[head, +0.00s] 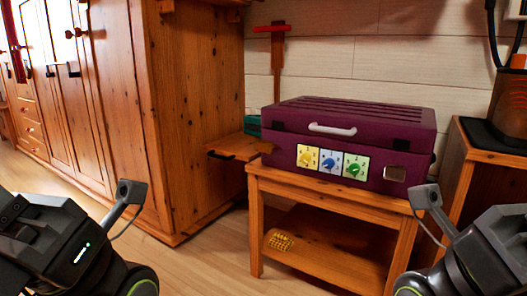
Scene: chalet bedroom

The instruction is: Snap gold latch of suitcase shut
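The purple suitcase (350,118) lies flat on a wooden stand, its lid down. A pale handle (332,129) is on its front. Below the handle are a yellow dial (307,158), a blue dial (329,162) and a green dial (355,166). A small pale metallic plate (395,173) sits at the front right. Small dark fittings show along the lid seam; I cannot make out a clearly gold latch or whether any fitting is fastened. My two arms show at the lower left and lower right, apart from the suitcase. No gripper fingers are visible.
A tall wooden wardrobe (180,110) stands left, with an open-looking ledge (232,147) beside the suitcase. Another wooden cabinet (478,180) stands right. Floor before the stand is clear.

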